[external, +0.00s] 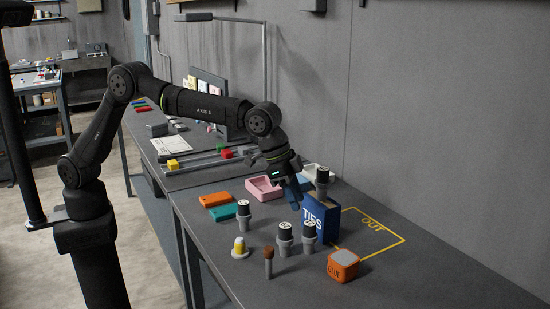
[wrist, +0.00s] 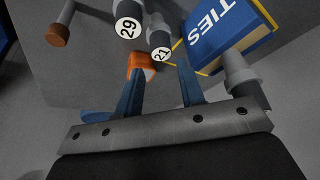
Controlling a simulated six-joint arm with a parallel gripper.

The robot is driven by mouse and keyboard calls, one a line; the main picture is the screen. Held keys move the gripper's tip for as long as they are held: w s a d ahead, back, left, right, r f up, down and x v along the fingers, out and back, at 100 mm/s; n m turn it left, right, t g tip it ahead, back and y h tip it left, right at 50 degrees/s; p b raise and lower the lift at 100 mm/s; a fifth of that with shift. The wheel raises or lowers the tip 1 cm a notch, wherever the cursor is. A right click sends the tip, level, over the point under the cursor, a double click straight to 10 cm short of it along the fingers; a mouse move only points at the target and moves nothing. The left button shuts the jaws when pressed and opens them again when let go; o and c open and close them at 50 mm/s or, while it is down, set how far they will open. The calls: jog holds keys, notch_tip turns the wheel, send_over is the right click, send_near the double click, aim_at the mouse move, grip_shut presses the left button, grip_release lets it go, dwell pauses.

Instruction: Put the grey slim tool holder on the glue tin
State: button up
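Several grey tool holders with black bodies and white numbered tops stand on the bench. One (external: 243,215) is behind; two (external: 285,238) (external: 309,238) are in front of the ties box. Another (external: 321,182) stands on that box. Which is the slim one I cannot tell. In the wrist view, holders numbered 29 (wrist: 128,22) and 21 (wrist: 159,40) show beyond my fingers, and a grey holder part (wrist: 240,72) is at right. The orange glue tin (external: 343,265) has a grey top; it also shows between my fingers (wrist: 140,62). My gripper (external: 296,193) is open, empty, above the bench beside the ties box.
A brown-topped tool (external: 268,262) and a yellow-and-white item (external: 240,248) stand in front. Pink (external: 264,188), orange (external: 215,199) and teal (external: 222,212) pieces lie behind. The right front bench is clear.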

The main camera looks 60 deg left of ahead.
notch_tip(320, 180, up, 11)
jog(key=w+a+r+t+h, duration=0.3)
jog(key=w+a+r+t, duration=0.15)
jog(key=w, duration=0.25)
jog(key=w+a+r+t+h, duration=0.3)
jog(key=w+a+t, duration=0.25)
jog(key=w, duration=0.25)
jog(key=s+a+f+m+g+h, duration=0.25)
jog(key=s+f+g, duration=0.2)
jog(key=s, duration=0.35)
jog(key=s+a+f+m+g+h, duration=0.1)
jog(key=s+f+m+g+h, duration=0.25)
jog(key=s+g, duration=0.3)
send_near(305, 222)
jog(key=shift+m+t+y, duration=0.3)
jog(key=shift+m+y, duration=0.1)
jog(key=x, duration=0.5)
jog(key=shift+w+f, duration=0.1)
jog(key=shift+f, duration=0.2)
jog(key=shift+x, duration=3.2)
jog(key=shift+r, duration=0.25)
jog(key=c, duration=0.6)
grip_shut()
